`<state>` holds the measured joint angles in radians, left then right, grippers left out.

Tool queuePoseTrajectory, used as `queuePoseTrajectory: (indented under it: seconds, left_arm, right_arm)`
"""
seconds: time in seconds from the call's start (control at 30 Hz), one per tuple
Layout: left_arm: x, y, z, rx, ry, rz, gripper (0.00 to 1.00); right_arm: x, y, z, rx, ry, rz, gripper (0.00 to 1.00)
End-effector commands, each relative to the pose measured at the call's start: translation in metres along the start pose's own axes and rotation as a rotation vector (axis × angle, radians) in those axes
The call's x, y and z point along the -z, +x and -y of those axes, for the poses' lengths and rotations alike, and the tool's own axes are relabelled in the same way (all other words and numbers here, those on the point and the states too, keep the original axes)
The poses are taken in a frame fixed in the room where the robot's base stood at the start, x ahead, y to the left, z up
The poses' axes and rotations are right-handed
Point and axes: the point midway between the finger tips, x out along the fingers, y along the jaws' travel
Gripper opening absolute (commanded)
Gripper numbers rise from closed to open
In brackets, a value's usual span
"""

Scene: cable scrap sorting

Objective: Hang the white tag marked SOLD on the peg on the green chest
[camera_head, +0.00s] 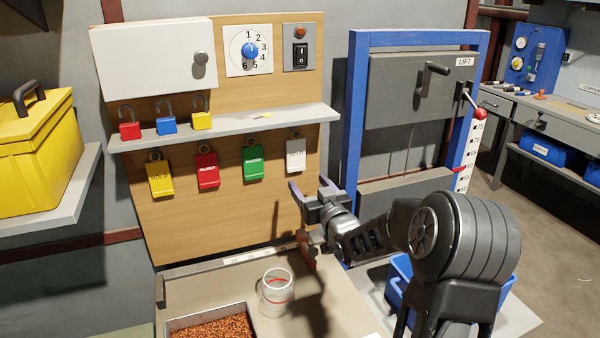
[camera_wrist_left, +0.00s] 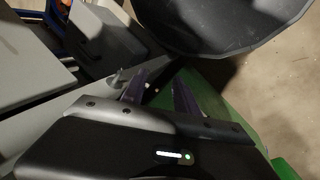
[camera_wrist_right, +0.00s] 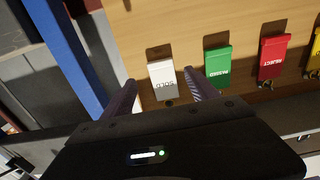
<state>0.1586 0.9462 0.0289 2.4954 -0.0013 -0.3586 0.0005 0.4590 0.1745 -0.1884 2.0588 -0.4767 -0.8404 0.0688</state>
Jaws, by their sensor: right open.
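The white tag (camera_head: 296,155) hangs at the right end of the tag row under the shelf on the wooden board. In the right wrist view it is marked SOLD (camera_wrist_right: 163,78). My right gripper (camera_head: 309,185) is open, just below and right of the tag in the head view. In the right wrist view its fingers show on either side of the tag, with no grip on it. My left gripper (camera_wrist_left: 160,90) has its fingers apart and empty in the left wrist view. I cannot make out the green chest or its peg; a green surface (camera_wrist_left: 208,98) behind the left fingers is unclear.
Yellow (camera_head: 160,179), red (camera_head: 207,171) and green (camera_head: 253,163) tags hang beside the white one. The shelf (camera_head: 230,127) above holds padlocks. A glass jar (camera_head: 277,293) and a tray (camera_head: 248,310) of granules stand below. A blue-framed lift door (camera_head: 355,120) is to the right.

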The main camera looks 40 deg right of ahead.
Motion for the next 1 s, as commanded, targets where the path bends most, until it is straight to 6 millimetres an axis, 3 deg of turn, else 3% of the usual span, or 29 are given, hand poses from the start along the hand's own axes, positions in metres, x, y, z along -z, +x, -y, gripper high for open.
queuePoseTrajectory:
  seconds: [0.37, 0.6, 1.0]
  left_arm:
    - [0.000, -0.012, -0.005, 0.000, 0.000, 0.000, 0.36]
    - [0.000, 0.003, 0.001, 0.000, 0.000, 0.000, 0.36]
    - [0.000, 0.008, 0.003, 0.000, 0.001, 0.000, 0.36]
  right_arm:
    - [0.001, 0.041, 0.001, 0.000, 0.000, 0.000, 0.68]
    - [-0.002, 0.065, 0.001, 0.001, 0.001, -0.002, 0.68]
    - [0.000, 0.081, 0.001, 0.000, 0.001, -0.001, 0.68]
